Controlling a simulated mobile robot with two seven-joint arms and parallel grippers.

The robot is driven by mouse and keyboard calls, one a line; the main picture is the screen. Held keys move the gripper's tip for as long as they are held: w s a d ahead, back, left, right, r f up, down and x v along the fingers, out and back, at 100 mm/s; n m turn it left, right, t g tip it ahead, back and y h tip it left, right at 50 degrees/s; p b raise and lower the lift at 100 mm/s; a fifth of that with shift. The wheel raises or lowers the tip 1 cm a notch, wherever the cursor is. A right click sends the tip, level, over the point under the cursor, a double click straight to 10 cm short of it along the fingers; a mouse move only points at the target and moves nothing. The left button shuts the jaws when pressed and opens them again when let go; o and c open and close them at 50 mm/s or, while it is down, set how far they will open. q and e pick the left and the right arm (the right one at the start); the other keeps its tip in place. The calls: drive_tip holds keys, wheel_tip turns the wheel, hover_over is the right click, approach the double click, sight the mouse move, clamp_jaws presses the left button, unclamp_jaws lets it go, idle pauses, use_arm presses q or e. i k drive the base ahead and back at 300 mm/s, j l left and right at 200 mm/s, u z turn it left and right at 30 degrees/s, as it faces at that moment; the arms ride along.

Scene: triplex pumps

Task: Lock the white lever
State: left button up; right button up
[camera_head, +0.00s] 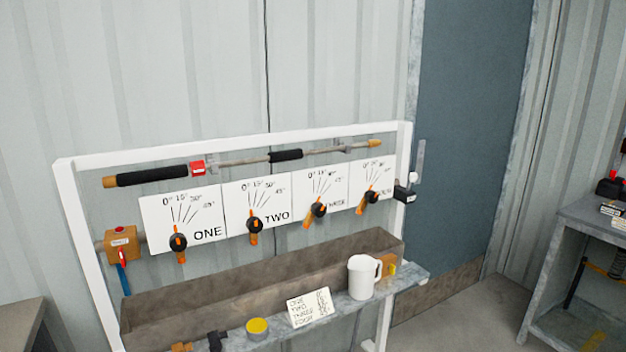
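A small white piece (414,178) that may be the white lever stands upright at the right post of the white frame. It is just above a black block (404,194) with a pale label. It is too small to tell its exact shape or whether it is locked. Neither of my grippers is in view.
The white frame (240,143) carries several dial plates with orange-handled valves and a black-gripped lance (152,178). A brown trough (260,285) and a shelf with a white mug (362,277) stand below. A grey-blue door (465,130) is behind; a bench (590,215) stands right.

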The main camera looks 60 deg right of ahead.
sight(413, 176)
drive_tip(key=z, duration=2.4)
drive_tip(key=i+l+u, duration=0.15)
drive_tip(key=i+l, duration=0.8)
drive_tip(key=i+l+u, duration=0.1)
drive_tip(key=i+l, duration=0.75)
drive_tip(key=l, duration=0.2)
